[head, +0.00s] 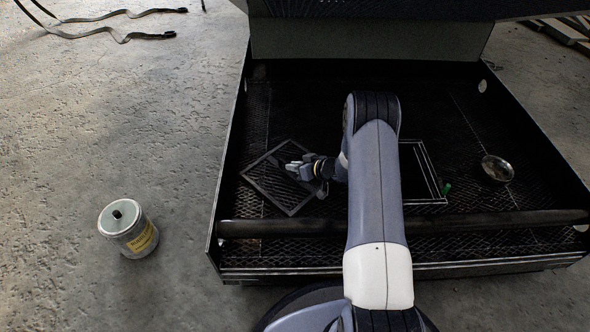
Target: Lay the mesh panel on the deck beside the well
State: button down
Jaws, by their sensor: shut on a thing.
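The mesh panel (287,193), a dark square grille with a pale metal frame, is at the left of the deck, turned like a diamond. My gripper (292,167) is shut on the panel near its upper right side. I cannot tell whether the panel touches the deck or hangs just above it. The deck (320,110) is dark expanded mesh with raised side walls. The well (415,172), a dark opening with a light rim, lies right of the panel. My arm hides the well's left part.
A round metal dish (497,169) sits on the deck at the right. A small green object (446,188) is at the well's right edge. A dark rail (280,228) crosses the deck's front. A lidded can (129,228) with a yellow label stands on the concrete floor at left.

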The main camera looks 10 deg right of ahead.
jog(key=shift+w+f, duration=0.1)
jog(key=shift+f, duration=0.05)
jog(key=shift+f, duration=0.1)
jog(key=c, duration=1.5)
grip_release()
jog(key=shift+o, duration=0.2)
jog(key=shift+r, duration=0.2)
jog(key=p+v, duration=0.4)
jog(key=v, duration=0.8)
jog(key=shift+f, duration=0.1)
